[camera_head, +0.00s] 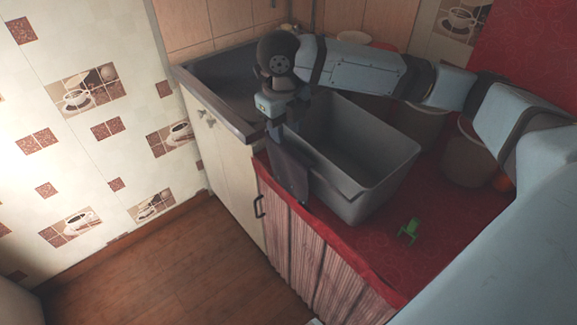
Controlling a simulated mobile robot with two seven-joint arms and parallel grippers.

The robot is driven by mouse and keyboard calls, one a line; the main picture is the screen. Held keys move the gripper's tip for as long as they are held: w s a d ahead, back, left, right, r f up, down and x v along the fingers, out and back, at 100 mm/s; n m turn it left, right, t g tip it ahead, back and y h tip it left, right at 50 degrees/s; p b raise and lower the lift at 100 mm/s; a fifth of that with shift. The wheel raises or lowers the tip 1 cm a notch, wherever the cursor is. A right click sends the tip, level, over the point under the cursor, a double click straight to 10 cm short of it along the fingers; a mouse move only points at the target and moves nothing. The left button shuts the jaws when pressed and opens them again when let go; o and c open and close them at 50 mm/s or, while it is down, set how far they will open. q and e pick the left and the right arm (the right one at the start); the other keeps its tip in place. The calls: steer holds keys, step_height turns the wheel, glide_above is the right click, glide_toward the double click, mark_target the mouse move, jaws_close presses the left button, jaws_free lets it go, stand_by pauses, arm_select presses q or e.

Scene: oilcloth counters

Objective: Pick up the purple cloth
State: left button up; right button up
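A dark, greyish-purple cloth (291,172) hangs down beside the left wall of the grey bin, in front of the counter's edge. My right gripper (275,122) is directly above it, at the cloth's top end. The gripper appears shut on the cloth, though its fingertips are dark and partly hidden. The cloth hangs narrow and folded, its lower end near the front edge of the red counter. My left gripper is not in view.
A grey open bin (385,185) stands on the red oilcloth counter (375,250). Pots (468,160) stand behind, below my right arm. A metal sink (215,85) is at the left. The wooden floor (190,270) is clear.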

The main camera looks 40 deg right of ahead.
mark_target(289, 146)
steer(key=f, duration=0.2)
steer(key=f+b, duration=0.1)
steer(key=f, duration=0.2)
steer(key=d+f, duration=0.1)
steer(key=f, duration=0.2)
steer(key=shift+s+b, duration=0.15)
steer(key=shift+b, duration=0.15)
steer(key=shift+r, duration=0.1)
steer(key=c, duration=0.7)
